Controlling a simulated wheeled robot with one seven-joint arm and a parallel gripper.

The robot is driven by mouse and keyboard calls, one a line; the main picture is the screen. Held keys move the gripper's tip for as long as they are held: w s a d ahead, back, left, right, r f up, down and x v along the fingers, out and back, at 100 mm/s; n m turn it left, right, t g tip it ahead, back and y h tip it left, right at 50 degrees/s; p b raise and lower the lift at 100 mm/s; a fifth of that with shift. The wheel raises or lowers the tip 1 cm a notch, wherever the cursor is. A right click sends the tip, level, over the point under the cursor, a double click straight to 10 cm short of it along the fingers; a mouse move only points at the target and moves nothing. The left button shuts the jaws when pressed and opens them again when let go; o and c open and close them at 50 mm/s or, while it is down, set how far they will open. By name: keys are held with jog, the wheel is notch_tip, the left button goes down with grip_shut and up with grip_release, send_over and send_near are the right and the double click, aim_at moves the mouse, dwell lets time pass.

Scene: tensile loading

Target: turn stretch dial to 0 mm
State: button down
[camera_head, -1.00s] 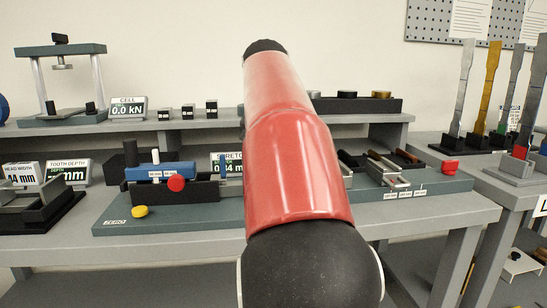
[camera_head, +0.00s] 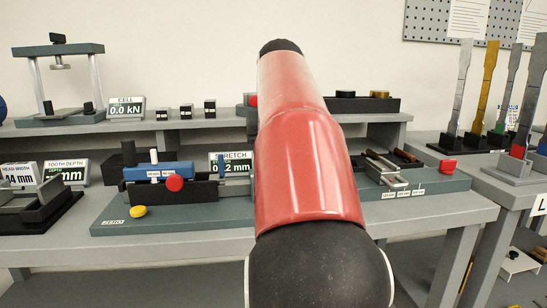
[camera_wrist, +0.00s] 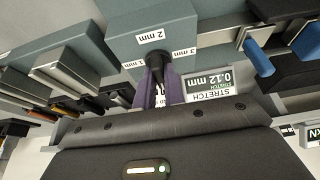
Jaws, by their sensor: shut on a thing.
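In the wrist view, my gripper (camera_wrist: 154,92) has its purple fingers shut on the black stretch dial (camera_wrist: 155,63). The dial sits on a grey-green block (camera_wrist: 178,22) with labels for 1, 2 and 3 mm. Another label is partly hidden behind the fingers. The stretch display (camera_wrist: 208,84) beside the fingers reads 0.12 mm. The display also shows in the head view (camera_head: 229,163), partly covered by a blue post. My red arm hides the dial and my gripper in the head view.
A metal clamp-like part (camera_head: 387,171) and a red button (camera_head: 447,167) lie to the right. A shelf (camera_head: 170,125) runs behind.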

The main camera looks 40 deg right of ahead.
jog(key=c, duration=1.5)
grip_release()
jog(key=shift+r, duration=0.1)
jog(key=v, duration=0.7)
jog(key=shift+s+a+r, duration=0.1)
jog(key=shift+r, duration=0.15)
